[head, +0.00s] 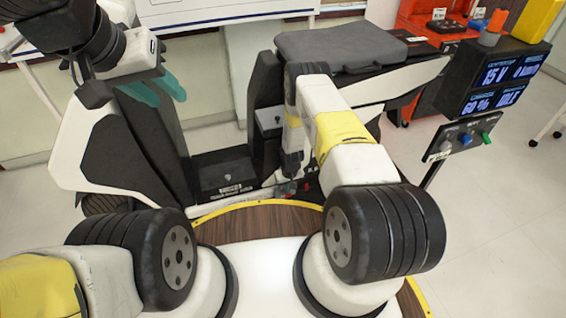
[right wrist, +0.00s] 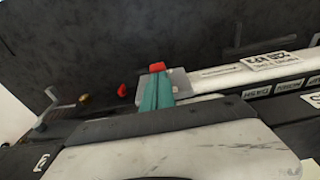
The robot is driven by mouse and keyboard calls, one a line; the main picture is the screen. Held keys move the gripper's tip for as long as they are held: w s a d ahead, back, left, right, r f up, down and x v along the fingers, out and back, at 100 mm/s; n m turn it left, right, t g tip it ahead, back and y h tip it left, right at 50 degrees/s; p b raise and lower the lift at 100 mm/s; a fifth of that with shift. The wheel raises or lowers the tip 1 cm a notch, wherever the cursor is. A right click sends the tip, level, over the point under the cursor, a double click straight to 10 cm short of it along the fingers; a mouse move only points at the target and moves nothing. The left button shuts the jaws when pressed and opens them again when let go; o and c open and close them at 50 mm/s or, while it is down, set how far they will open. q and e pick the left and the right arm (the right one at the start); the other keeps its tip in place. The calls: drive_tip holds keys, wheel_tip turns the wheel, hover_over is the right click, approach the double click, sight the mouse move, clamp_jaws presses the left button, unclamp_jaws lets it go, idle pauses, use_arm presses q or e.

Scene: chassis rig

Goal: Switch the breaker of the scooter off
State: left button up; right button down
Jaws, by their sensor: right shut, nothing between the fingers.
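The scooter (head: 385,88) stands in front of me, with its dark seat (head: 340,45) at the back. In the right wrist view a red block (right wrist: 157,67), which looks like the breaker's lever, sits by a grey plate (right wrist: 180,84). My right gripper (right wrist: 157,88) is shut and empty, its teal fingertips right at the red block; I cannot tell whether they touch. In the head view this gripper (head: 291,184) is low in the scooter's middle, mostly hidden by my arm. My left gripper (head: 158,92) is open and empty above the scooter's front part.
A smaller red knob (right wrist: 122,90) and a brass-coloured fitting (right wrist: 84,99) are left of the grey plate. A dark box (head: 225,175) lies on the scooter's floor. A display (head: 505,80) reading "15 V", "60 %" and "IDLE" stands at right. An orange cart (head: 420,25) is behind.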

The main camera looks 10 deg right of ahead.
sight(290, 196)
drive_tip(key=shift+s+f+t, duration=0.25)
drive_tip(key=shift+s+t, duration=0.15)
drive_tip(key=shift+t, duration=0.3)
drive_tip(key=s+t, duration=0.1)
drive_tip(key=f+t+y, duration=0.1)
drive_tip(key=shift+s+d+f+t, duration=0.25)
drive_tip(key=shift+s+f+t, duration=0.05)
drive_tip(key=shift+s+t, duration=0.1)
drive_tip(key=shift+s+f, duration=0.15)
drive_tip(key=shift+f, duration=0.45)
drive_tip(key=shift+w+a+r, duration=0.1)
drive_tip(key=shift+w+r, duration=0.3)
drive_tip(key=shift+w, duration=0.3)
drive_tip(key=shift+r, duration=0.15)
